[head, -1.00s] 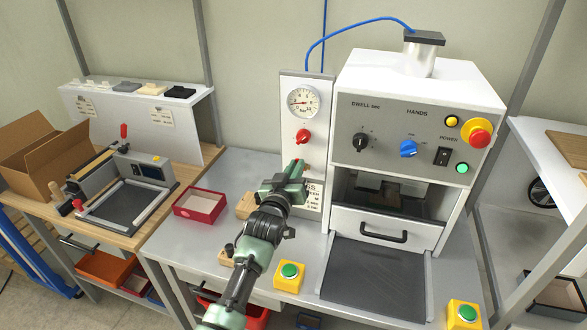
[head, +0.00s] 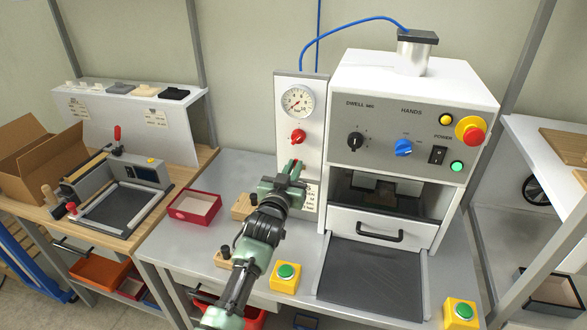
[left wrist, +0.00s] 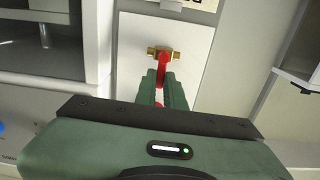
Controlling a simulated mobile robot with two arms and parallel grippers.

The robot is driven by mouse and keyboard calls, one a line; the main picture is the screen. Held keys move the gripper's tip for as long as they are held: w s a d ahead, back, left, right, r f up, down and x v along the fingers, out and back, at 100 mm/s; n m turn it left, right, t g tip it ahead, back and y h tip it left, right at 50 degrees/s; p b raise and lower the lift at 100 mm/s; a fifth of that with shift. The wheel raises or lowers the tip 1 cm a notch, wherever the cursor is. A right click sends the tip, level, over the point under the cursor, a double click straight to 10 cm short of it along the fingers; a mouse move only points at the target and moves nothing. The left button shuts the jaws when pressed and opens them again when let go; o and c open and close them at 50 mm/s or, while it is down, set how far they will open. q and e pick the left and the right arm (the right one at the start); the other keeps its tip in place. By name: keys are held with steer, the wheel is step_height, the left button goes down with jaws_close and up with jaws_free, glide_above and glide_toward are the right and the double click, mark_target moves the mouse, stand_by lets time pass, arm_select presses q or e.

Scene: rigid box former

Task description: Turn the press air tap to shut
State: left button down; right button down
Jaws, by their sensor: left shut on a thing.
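The press air tap shows in the left wrist view as a red lever (left wrist: 162,66) on a brass body (left wrist: 152,52), fixed to a pale panel. The lever lies crosswise to the brass body in that view. My left gripper (left wrist: 162,92) is shut on the red lever, one green finger on each side. The gripper hides most of the tap there. My right gripper is not in view.
Green push buttons on yellow boxes (head: 286,277) stand at the bench front. A red tray (head: 194,205) and wooden blocks (head: 243,207) lie left of my arm. The press drawer (head: 370,231) is at the right. Bare grey bench lies around the tray.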

arm_select(q)
steer(key=c, duration=1.5)
jaws_free()
steer(key=shift+s, duration=0.1)
steer(key=b+v, duration=0.1)
steer(key=v, duration=0.6)
steer(key=shift+s, duration=0.3)
steer(key=shift+a, duration=0.1)
